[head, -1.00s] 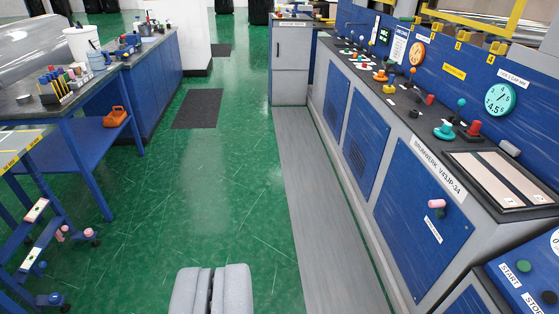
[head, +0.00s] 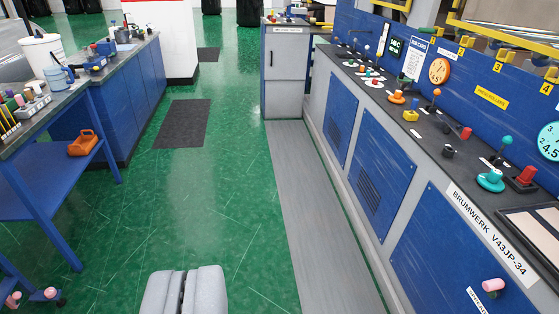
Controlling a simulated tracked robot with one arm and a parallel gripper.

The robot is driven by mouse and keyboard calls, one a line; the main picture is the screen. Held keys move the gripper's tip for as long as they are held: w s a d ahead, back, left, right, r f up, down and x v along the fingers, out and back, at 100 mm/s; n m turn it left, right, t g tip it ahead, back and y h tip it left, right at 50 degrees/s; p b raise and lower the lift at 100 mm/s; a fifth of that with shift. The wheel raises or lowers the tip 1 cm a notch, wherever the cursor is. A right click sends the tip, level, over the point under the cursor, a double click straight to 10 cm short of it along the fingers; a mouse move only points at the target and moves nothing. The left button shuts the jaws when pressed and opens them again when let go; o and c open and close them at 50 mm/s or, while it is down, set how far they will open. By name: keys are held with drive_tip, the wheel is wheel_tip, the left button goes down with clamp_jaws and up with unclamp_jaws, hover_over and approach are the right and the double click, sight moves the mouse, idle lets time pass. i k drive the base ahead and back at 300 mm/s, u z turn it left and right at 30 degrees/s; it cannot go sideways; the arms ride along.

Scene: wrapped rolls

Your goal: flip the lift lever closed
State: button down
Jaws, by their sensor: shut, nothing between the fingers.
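My gripper (head: 184,292) is at the bottom of the view, its two grey fingers shut with nothing between them. It is above the green floor, well left of the machine console (head: 390,205). On the console top stand several levers and knobs, including a teal lever (head: 506,141), a red control (head: 527,175) and an orange-topped lever (head: 437,92). A pink knob (head: 493,285) sticks out of the blue front panel. No readable label marks the lift lever, so I cannot tell which it is.
A grey strip (head: 315,220) runs along the console's foot. A grey cabinet (head: 287,85) stands at its far end. The green floor between is clear.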

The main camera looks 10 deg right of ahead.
sight(466, 132)
drive_tip(key=z, duration=0.15)
drive_tip(key=i, duration=1.25)
drive_tip(key=z, duration=0.65)
drive_tip(key=i, duration=1.3)
drive_tip(key=z, duration=1.1)
drive_tip(key=i, duration=0.95)
drive_tip(key=z, duration=0.45)
